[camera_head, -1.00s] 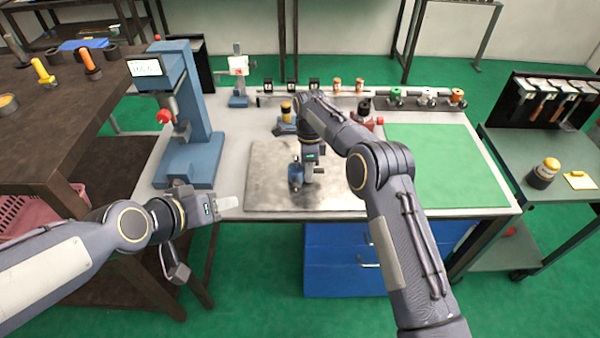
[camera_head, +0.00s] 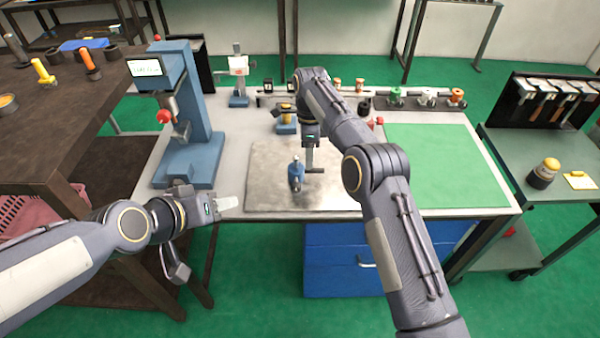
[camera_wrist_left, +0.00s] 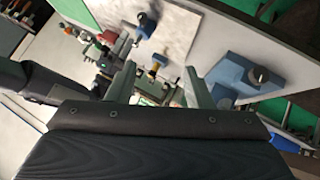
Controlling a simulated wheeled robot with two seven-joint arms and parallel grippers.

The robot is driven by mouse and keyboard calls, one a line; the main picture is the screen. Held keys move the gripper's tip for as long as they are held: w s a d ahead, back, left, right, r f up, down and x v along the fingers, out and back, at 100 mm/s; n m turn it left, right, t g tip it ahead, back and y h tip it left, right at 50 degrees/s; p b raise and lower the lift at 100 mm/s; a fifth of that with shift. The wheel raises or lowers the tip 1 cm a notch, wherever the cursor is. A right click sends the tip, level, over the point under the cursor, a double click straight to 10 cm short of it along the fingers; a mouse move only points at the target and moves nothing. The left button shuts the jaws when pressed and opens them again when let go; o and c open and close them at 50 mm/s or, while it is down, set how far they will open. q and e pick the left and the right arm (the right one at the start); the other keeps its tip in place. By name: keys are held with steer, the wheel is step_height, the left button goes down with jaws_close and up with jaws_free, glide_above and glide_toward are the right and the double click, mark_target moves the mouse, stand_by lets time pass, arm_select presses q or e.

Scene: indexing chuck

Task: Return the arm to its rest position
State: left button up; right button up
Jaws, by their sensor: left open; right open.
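My left gripper (camera_head: 228,203) is open and empty at the front left edge of the workbench. Its two fingers (camera_wrist_left: 158,85) stand apart in the left wrist view. My right arm reaches over the bench, and its gripper (camera_head: 310,165) points down above the grey metal plate (camera_head: 265,180). The right gripper is open; its fingers are partly hidden by its own wrist. A small blue device (camera_head: 296,178) stands on the plate just left of the right gripper. I cannot tell whether they touch.
A blue press (camera_head: 190,150) with a display stands at the bench's left. A green mat (camera_head: 435,165) lies clear on the right. A rail (camera_head: 425,102) with small parts runs along the back. A dark table (camera_head: 60,120) is at left, a trolley (camera_head: 560,210) at right.

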steer(key=shift+w+r, duration=0.15)
steer(key=shift+r, duration=0.85)
steer(key=s+d+r+n+t+y, duration=0.2)
steer(key=s+d+r+n, duration=0.2)
steer(key=s+d+r, duration=0.35)
steer(key=s+d+r+n+t+y, duration=0.1)
steer(key=s+d+r+n, duration=0.25)
steer(key=d+r, duration=0.6)
steer(key=s+d+r+n+t, duration=0.1)
steer(key=s+d+r+n, duration=0.1)
steer(key=s, duration=0.6)
arm_select(q)
steer(key=s+a+g+y, duration=0.1)
steer(key=s+a+g, duration=0.2)
steer(key=s, duration=1)
steer(key=shift+s+a+n, duration=0.25)
steer(key=shift+a+n, duration=0.05)
steer(key=shift+a, duration=0.5)
arm_select(e)
steer(key=s+f+n+t, duration=0.2)
steer(key=s+f+n, duration=0.1)
steer(key=s, duration=0.7)
steer(key=s+a+f+n+t, duration=0.1)
steer(key=s+f+n, duration=0.3)
steer(key=s, duration=0.7)
steer(key=shift+a+f+t+y, duration=0.15)
steer(key=shift+f+t+y, duration=0.3)
steer(key=shift+f, duration=0.45)
